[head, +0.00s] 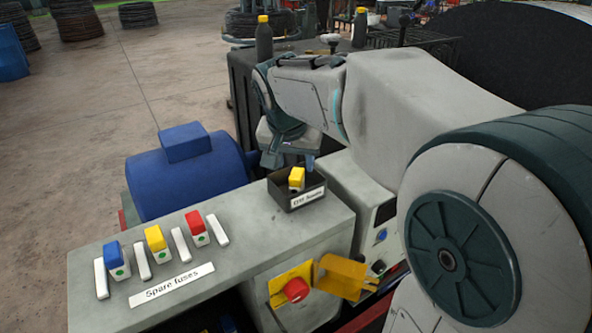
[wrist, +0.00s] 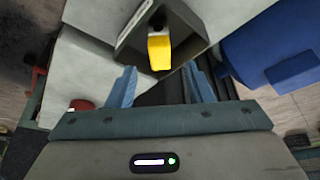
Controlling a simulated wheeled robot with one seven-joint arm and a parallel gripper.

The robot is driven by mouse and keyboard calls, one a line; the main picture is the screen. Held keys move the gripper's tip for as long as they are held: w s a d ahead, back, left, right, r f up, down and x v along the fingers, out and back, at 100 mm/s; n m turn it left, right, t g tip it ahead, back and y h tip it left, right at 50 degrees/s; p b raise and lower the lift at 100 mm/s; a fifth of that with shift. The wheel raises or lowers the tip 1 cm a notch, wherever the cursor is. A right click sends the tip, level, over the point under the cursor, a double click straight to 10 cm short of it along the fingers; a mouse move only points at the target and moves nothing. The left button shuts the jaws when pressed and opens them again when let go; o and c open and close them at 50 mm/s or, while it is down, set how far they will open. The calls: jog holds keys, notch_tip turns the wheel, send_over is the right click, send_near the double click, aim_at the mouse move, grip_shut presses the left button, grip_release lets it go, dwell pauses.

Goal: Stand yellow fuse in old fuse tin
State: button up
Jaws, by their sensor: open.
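A yellow fuse (head: 297,176) is in the old fuse tin (head: 309,199), a small dark open box on the grey bench top. Its yellow end is up and its pale body is lower in the tin; it looks roughly upright, but I cannot tell whether it leans. In the wrist view, the yellow fuse (wrist: 159,53) shows at the tin's edge (wrist: 190,57). My gripper (wrist: 160,86) is open and empty, its two blue fingers apart. In the head view, my gripper (head: 288,160) is just behind the tin, apart from the fuse.
The spare fuses row holds a blue fuse (head: 115,257), another yellow fuse (head: 155,240) and a red fuse (head: 196,226), between white strips. A blue motor (head: 185,175) stands behind the bench. A red knob (head: 295,290) and yellow cover (head: 342,275) are on the front.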

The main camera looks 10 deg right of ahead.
jog(key=s+v, duration=0.1)
jog(key=v, duration=0.6)
jog(key=s+d+f+n+y, duration=0.2)
jog(key=s+f+n, duration=0.3)
jog(key=s+f, duration=1)
jog(key=shift+s+f+g, duration=0.35)
jog(key=shift+f+g, duration=0.05)
jog(key=shift+d, duration=0.15)
dwell(1.9)
